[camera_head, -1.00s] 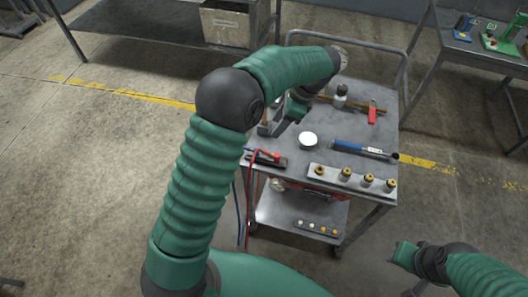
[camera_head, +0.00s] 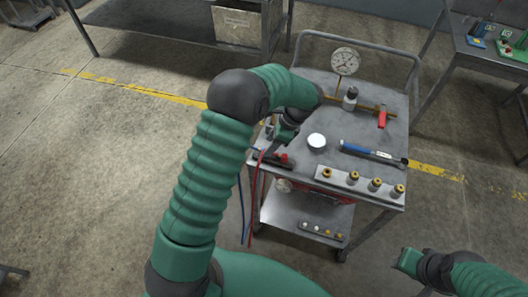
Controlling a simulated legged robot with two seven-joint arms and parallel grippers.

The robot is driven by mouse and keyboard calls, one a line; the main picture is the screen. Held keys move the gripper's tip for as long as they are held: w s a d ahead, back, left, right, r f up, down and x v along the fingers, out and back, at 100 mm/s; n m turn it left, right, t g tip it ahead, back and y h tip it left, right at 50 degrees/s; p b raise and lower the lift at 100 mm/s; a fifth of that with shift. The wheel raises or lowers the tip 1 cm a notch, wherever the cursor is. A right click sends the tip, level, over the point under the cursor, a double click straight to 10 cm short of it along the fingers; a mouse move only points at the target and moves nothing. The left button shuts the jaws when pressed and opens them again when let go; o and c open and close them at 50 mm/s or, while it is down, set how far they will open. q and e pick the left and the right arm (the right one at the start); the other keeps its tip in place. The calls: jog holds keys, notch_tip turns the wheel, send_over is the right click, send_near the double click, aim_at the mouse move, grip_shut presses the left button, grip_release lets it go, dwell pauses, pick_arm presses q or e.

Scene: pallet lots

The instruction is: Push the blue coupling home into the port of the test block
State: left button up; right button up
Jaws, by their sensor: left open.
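On the grey cart top, a long pale block with several brass-coloured ports (camera_head: 352,184) lies along the front right edge; it appears to be the test block. A blue hose (camera_head: 241,205) and a red hose (camera_head: 255,195) hang off the cart's left side. I cannot make out a blue coupling on the blue hose; its upper end is hidden or too small. My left gripper (camera_head: 283,137) is open above the cart's left part, left of the block and apart from it. My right gripper (camera_head: 402,262) is low at the right, off the cart; its fingers are unclear.
On the cart are a white round lid (camera_head: 316,141), a blue-handled tool (camera_head: 358,149), a dial gauge (camera_head: 345,62), a red-handled valve (camera_head: 382,119) and a dark red-topped item (camera_head: 283,160). The lower shelf (camera_head: 290,213) holds small parts. Benches stand behind.

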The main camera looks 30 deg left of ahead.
pick_arm(q)
jog(key=x, duration=0.5)
jog(key=shift+w+a+f, duration=0.15)
jog(key=shift+w+f, duration=0.05)
grip_shut()
